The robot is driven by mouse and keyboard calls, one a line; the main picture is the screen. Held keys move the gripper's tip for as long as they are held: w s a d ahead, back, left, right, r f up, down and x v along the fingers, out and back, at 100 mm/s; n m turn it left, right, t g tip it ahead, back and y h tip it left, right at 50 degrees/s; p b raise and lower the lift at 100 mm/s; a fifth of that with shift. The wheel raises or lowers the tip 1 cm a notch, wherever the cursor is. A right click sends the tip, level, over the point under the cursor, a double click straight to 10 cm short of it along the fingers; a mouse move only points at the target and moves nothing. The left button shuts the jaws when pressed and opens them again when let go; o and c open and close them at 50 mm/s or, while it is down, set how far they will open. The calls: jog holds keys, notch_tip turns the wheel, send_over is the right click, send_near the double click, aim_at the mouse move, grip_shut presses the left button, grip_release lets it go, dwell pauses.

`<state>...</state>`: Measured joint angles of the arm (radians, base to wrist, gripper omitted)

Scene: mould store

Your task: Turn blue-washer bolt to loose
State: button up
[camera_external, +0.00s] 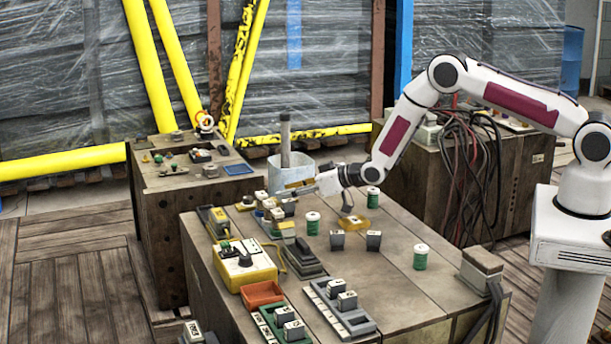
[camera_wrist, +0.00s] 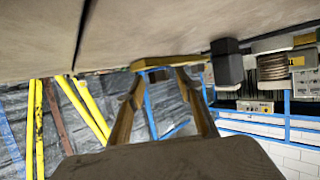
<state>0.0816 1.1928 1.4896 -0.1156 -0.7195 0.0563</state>
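My gripper (camera_external: 303,187) reaches left, low over the far end of the wooden bench, in the external view. In the wrist view its two ochre fingers stand apart, with a gap between the tips (camera_wrist: 162,78). An ochre-yellow piece (camera_wrist: 168,62) lies just beyond the tips and spans wider than the gap; I cannot tell whether they touch it. Small yellow and dark blocks (camera_external: 288,206) stand close to the gripper in the external view. I cannot make out a bolt with a blue washer; it is too small or hidden.
The wooden bench (camera_external: 400,290) carries green-and-white cans (camera_external: 313,223), grey blocks (camera_external: 337,239), a yellow box (camera_external: 245,265), an orange tray (camera_external: 262,294) and a grey tray (camera_external: 355,321). A grey bucket (camera_external: 293,172) stands behind the gripper. The bench's right front is mostly clear.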

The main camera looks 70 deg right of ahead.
jog(key=shift+w, duration=0.15)
grip_shut()
jog(key=shift+w+d+n+g+y, duration=0.1)
jog(key=shift+d+n+g+y, duration=0.15)
jog(key=shift+n+y, duration=1.1)
jog(key=shift+d+n+g+y, duration=0.1)
jog(key=shift+n+g+y, duration=0.15)
jog(key=shift+n+y, duration=1.05)
jog(key=shift+w+d+n+g+y, duration=0.1)
jog(key=shift+w+n+g+y, duration=0.05)
jog(key=shift+n+g+y, duration=1.75)
grip_release()
jog(key=shift+t+y, duration=0.3)
jog(key=shift+y, duration=0.15)
jog(key=shift+d+r, duration=0.1)
jog(key=shift+d, duration=0.15)
